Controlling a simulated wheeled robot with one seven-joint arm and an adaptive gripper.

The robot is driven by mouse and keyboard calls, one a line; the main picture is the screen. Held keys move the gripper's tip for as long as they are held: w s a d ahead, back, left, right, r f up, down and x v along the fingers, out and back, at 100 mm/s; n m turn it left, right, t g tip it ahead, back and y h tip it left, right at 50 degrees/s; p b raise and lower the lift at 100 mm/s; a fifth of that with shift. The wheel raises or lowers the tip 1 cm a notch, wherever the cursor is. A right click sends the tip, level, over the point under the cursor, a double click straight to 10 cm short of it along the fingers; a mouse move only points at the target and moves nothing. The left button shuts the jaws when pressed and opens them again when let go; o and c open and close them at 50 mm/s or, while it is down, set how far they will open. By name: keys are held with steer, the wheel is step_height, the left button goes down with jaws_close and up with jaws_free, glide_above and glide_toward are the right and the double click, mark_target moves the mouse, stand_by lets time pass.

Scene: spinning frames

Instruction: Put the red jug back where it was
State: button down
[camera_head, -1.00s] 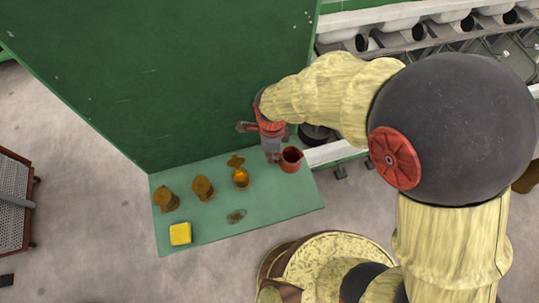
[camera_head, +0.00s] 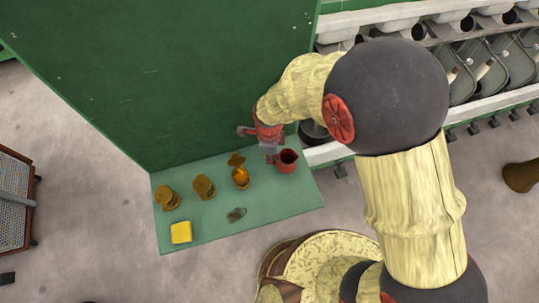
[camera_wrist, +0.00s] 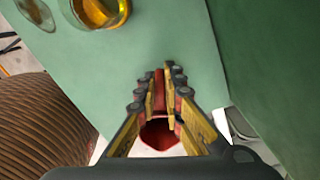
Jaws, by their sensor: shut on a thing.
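The red jug (camera_head: 288,161) is at the right end of the green shelf (camera_head: 275,205), seen from above with its dark mouth open. My gripper (camera_head: 273,154) is at the jug's left side, shut on it. In the wrist view the two fingers (camera_wrist: 163,82) close on a narrow red part, and the red jug (camera_wrist: 160,136) shows below and between them. The fingers hide part of it. I cannot tell whether the jug's base touches the shelf.
An amber jar (camera_head: 241,178) stands left of the jug, with a brown piece (camera_head: 236,160) behind it. Two brown pots (camera_head: 203,187) and a yellow block (camera_head: 181,233) are farther left. A green wall (camera_head: 170,80) rises behind.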

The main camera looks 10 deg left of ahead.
steer(key=c, duration=1.9)
jaws_free()
steer(key=shift+r, duration=0.1)
step_height(320, 180, up, 12)
steer(key=shift+r+b, duration=0.1)
steer(key=shift+b, duration=0.3)
